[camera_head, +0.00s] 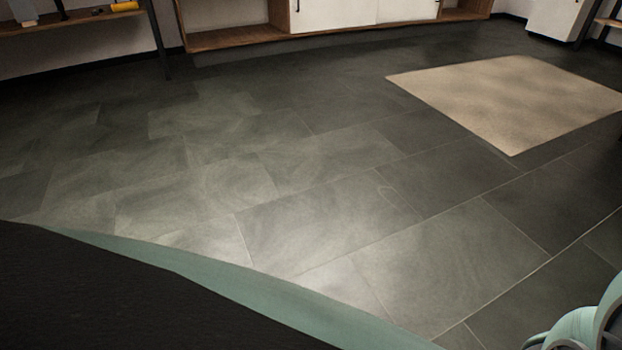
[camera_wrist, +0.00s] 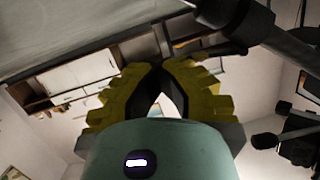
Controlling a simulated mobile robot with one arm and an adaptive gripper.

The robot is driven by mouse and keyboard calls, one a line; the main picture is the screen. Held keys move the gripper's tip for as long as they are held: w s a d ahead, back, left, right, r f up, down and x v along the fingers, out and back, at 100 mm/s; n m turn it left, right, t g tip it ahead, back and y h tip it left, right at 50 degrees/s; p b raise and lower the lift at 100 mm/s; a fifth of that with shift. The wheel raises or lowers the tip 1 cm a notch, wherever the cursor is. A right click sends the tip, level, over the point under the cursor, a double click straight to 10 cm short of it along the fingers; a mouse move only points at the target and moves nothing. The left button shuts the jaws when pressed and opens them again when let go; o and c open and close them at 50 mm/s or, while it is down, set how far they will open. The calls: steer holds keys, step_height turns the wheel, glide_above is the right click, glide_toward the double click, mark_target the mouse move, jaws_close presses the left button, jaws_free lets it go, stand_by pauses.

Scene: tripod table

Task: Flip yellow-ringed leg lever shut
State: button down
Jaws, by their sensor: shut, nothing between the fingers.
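My gripper (camera_wrist: 158,70) shows in the wrist view with yellow, ridged fingers. Its dark fingertips meet, and nothing is held between them. A thick black tubular part (camera_wrist: 238,18) lies just beyond and to the right of the fingertips, at the top of the picture. It looks like part of a tripod, and a thinner black piece (camera_wrist: 215,50) is close below it near the right finger. I cannot tell whether the fingers touch either one. No yellow ring and no clear lever can be made out. The head view shows neither the tripod nor my gripper.
Black rods with knobbed ends (camera_wrist: 264,140) stick out at the right of the wrist view. In the head view, a beige rug (camera_head: 515,100) lies on the dark tiled floor (camera_head: 270,190). A wooden cabinet (camera_head: 240,38) and shelf stand along the back. The middle floor is clear.

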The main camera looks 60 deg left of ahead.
steer(key=shift+s, duration=0.55)
steer(key=shift+w+f+b, duration=0.1)
steer(key=shift+f+b, duration=0.2)
steer(key=shift+b, duration=0.05)
steer(key=shift+f+m+g+b, duration=0.25)
steer(key=shift+m+g+b, duration=0.15)
steer(key=shift+m+b, duration=0.1)
stand_by(1.3)
